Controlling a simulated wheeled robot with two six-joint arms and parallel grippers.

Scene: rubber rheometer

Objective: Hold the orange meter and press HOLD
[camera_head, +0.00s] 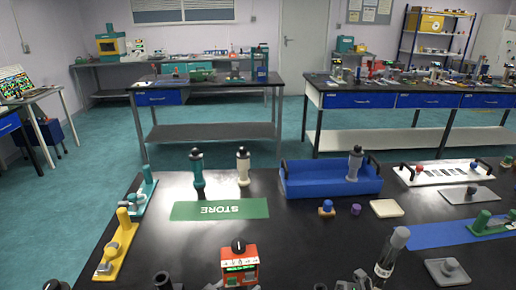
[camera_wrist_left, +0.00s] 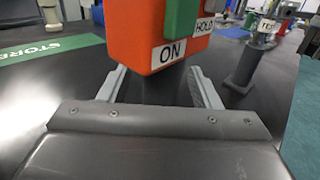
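The orange meter (camera_head: 238,266) stands near the front edge of the dark table in the head view, with a black knob on top and a lit green display. In the left wrist view the orange meter (camera_wrist_left: 145,40) is close up, with a white ON label and a white HOLD label (camera_wrist_left: 205,26) beside a green part. My left gripper (camera_wrist_left: 158,78) has its two grey fingers apart at the meter's lower end.
The green STORE mat (camera_head: 190,210) lies behind the meter. Teal (camera_head: 197,172) and white (camera_head: 243,168) bottle-like items stand beyond it. A blue tray (camera_head: 310,182) is at the back, a yellow fixture (camera_head: 118,245) at left, and a grey upright cylinder (camera_head: 393,250) at right.

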